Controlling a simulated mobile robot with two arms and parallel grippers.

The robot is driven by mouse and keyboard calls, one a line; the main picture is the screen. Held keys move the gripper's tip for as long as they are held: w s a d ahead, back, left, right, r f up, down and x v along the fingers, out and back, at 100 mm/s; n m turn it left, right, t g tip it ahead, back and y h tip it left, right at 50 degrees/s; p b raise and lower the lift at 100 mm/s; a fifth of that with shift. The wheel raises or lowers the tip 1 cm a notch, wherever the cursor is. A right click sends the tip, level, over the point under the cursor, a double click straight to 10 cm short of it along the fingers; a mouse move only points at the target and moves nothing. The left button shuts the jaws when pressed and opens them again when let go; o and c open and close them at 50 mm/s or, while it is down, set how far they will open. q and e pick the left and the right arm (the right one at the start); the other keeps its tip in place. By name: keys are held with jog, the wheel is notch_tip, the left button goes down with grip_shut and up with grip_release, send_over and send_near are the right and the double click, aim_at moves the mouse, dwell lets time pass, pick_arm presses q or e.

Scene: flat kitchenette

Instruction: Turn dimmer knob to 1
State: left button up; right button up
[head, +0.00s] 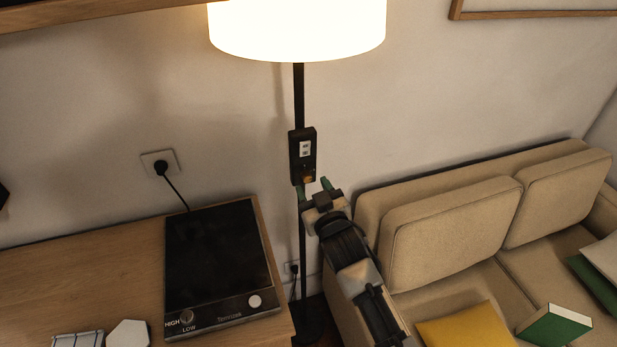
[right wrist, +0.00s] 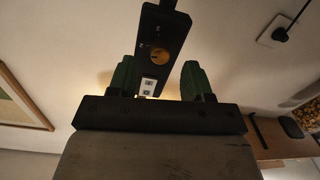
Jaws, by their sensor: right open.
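The dimmer box (head: 302,153) is a black case on the pole of a lit floor lamp (head: 297,35). Its brass-coloured dimmer knob (head: 308,180) sits near the lower end, below a white label. My right gripper (head: 315,190) is just below the box. In the right wrist view its green fingers (right wrist: 158,82) are apart, with the box showing between and beyond them. Nothing is held. My left gripper is not in view.
A wooden counter (head: 120,270) with a black hob (head: 220,255) stands at the left. A beige sofa (head: 450,230) with a yellow cushion (head: 468,328) and a green book (head: 553,325) is at the right. A wall socket (head: 160,163) is behind the counter.

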aim_at(308, 180)
jog(key=shift+x, duration=1.65)
jog(key=shift+c, duration=0.8)
jog(key=c, duration=0.8)
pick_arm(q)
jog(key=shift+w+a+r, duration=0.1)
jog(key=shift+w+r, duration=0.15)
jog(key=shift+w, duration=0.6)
pick_arm(e)
jog(key=shift+o, duration=0.2)
